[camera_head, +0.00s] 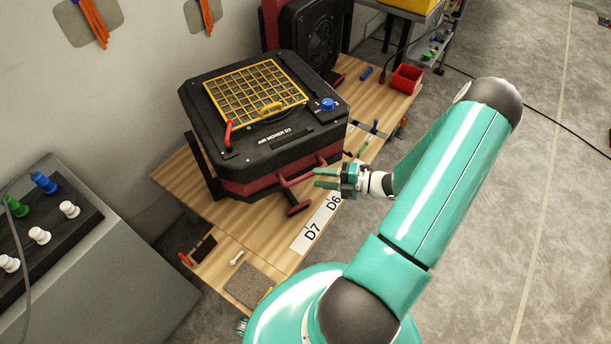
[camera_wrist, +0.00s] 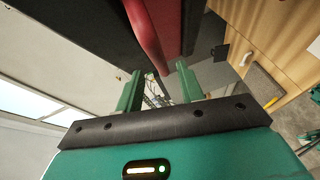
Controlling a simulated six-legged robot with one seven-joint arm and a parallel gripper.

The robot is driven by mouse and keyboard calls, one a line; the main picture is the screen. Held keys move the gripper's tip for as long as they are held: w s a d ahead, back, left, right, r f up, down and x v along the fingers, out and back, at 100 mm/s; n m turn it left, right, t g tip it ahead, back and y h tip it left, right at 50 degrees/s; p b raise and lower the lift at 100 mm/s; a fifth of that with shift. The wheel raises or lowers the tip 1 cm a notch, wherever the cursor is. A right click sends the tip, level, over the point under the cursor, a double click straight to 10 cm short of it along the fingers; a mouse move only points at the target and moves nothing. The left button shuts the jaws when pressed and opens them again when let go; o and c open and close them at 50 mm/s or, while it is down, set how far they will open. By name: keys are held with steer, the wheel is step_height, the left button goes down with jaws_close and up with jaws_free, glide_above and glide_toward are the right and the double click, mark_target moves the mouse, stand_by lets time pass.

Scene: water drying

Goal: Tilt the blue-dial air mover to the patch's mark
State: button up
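The air mover (camera_head: 265,150) is a black box with a yellow grille (camera_head: 256,91) on top, a blue dial (camera_head: 327,104) at its right corner and a red lever (camera_head: 229,133) at its left. It stands on the wooden bench. A red handle bar (camera_head: 302,181) juts from its front low side; a red bar (camera_wrist: 146,32) also shows in the wrist view. My gripper (camera_head: 317,178) is open beside this handle. I cannot make out the patch's mark.
The wooden bench (camera_head: 271,235) carries D7 and D6 labels (camera_head: 318,222) at its front edge. A second machine (camera_head: 312,40) stands behind, with a red bin (camera_head: 407,78) to the right. A grey console (camera_head: 100,265) with coloured knobs is at left. Open floor lies right.

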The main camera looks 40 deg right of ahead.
mark_target(305, 175)
steer(key=x, duration=0.5)
steer(key=shift+w+a, duration=0.15)
jaws_close()
